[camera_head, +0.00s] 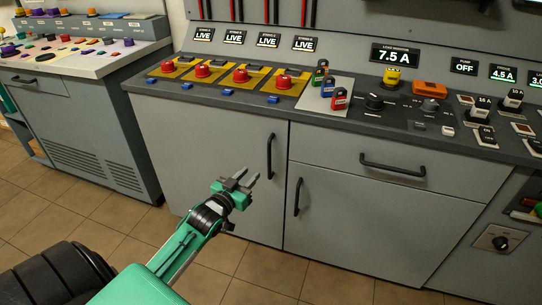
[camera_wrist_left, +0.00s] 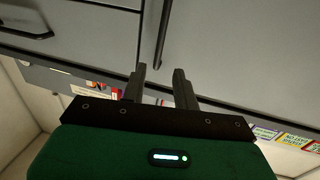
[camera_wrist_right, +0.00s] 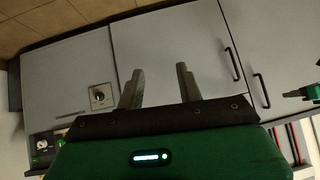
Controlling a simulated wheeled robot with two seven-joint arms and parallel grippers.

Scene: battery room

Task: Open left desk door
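The left desk door (camera_head: 205,165) is a grey panel that looks closed, with a dark vertical handle (camera_head: 270,156) by its right edge. In the left wrist view this handle (camera_wrist_left: 163,35) shows above and between the fingertips, apart from them. My left gripper (camera_head: 246,181) is open and empty, in front of the door, below and left of the handle. Its fingers (camera_wrist_left: 160,75) stand apart in the left wrist view. My right gripper (camera_wrist_right: 157,75) is open and empty in its wrist view, before the grey cabinet front. It is outside the head view.
The right door (camera_head: 360,220) has its own vertical handle (camera_head: 297,197) near the left door's. A drawer (camera_head: 430,175) with a horizontal handle (camera_head: 392,166) is above it. Buttons and switches cover the desk top (camera_head: 200,95). Another console (camera_head: 75,120) stands left. Tiled floor (camera_head: 130,235) lies clear in front.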

